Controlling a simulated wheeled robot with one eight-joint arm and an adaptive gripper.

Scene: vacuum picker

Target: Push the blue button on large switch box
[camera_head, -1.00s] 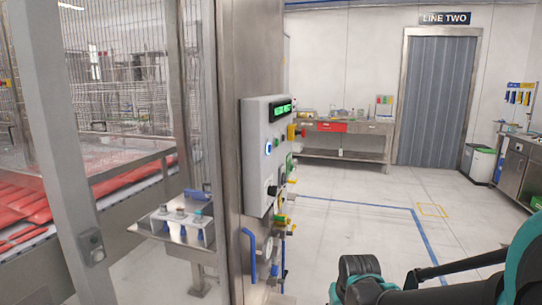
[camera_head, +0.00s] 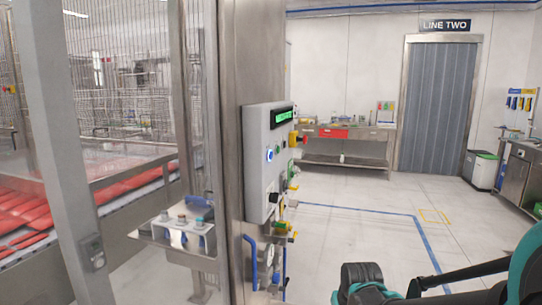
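The large switch box (camera_head: 258,178) is a light grey panel fixed to a steel column left of the middle. Its face is seen at a steep angle. A green-lit display (camera_head: 281,118) is at its top. The blue button (camera_head: 269,155) sits on the left part of its face, below the display. A red knob on a yellow base (camera_head: 294,138) sticks out on its right. My gripper (camera_head: 362,282), black, is at the bottom, right of the box and apart from it. Its fingertips are not clearly seen.
A steel column (camera_head: 230,110) and a clear guard door stand at the left, with a small shelf (camera_head: 180,240) in front. Valves and a blue handle (camera_head: 250,262) are below the box. A workbench (camera_head: 345,150) stands at the back. The floor at right is open.

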